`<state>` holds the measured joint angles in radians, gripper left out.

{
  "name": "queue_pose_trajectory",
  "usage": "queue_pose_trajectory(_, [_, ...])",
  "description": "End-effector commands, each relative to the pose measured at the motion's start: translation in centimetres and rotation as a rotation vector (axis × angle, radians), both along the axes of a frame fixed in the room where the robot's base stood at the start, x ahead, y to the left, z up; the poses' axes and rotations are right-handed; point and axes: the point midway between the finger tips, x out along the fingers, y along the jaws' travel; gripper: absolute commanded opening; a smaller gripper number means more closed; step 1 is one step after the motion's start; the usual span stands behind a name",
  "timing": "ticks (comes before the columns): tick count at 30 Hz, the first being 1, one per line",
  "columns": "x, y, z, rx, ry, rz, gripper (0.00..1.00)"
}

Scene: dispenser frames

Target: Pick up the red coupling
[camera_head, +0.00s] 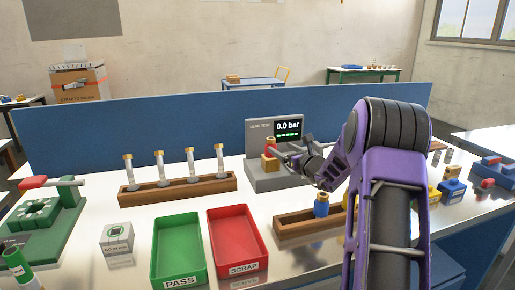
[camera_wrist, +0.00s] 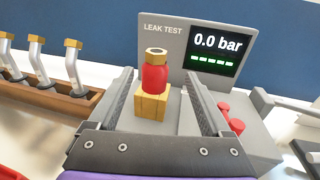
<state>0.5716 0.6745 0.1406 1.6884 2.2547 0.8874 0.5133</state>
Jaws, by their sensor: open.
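The red coupling (camera_wrist: 155,76) is a red body with a brass ring on top. It stands upright on a brass block (camera_wrist: 151,105) of the grey leak test station (camera_wrist: 190,70). In the head view the coupling (camera_head: 269,152) is small, just left of my gripper (camera_head: 285,152). In the wrist view my gripper (camera_wrist: 158,100) is open, with one finger on each side of the coupling and block. I see gaps on both sides; the coupling is not gripped. The station's display reads 0.0 bar.
A wooden rack (camera_head: 180,188) with several metal fittings stands left of the station. A green PASS tray (camera_head: 178,280) and a red SCRAP tray (camera_head: 262,281) are in front. A wooden holder (camera_head: 290,226) with a blue piece (camera_head: 321,207) lies nearer. A blue panel (camera_head: 200,112) stands behind.

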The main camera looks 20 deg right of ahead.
Motion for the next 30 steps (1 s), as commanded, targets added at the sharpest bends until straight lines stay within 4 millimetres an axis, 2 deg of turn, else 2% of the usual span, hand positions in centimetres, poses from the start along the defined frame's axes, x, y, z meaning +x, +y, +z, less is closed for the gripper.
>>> queue_pose_trajectory(15, [6.1,1.9,-1.0,-0.002,0.000,0.001,0.83])
queue_pose_trajectory(25, [6.8,2.0,-1.1,-0.001,0.001,0.000,0.83])
queue_pose_trajectory(26, [6.8,2.0,-1.1,-0.001,0.001,0.000,0.79])
queue_pose_trajectory(30, [6.8,2.0,-1.0,-0.001,0.001,0.000,0.54])
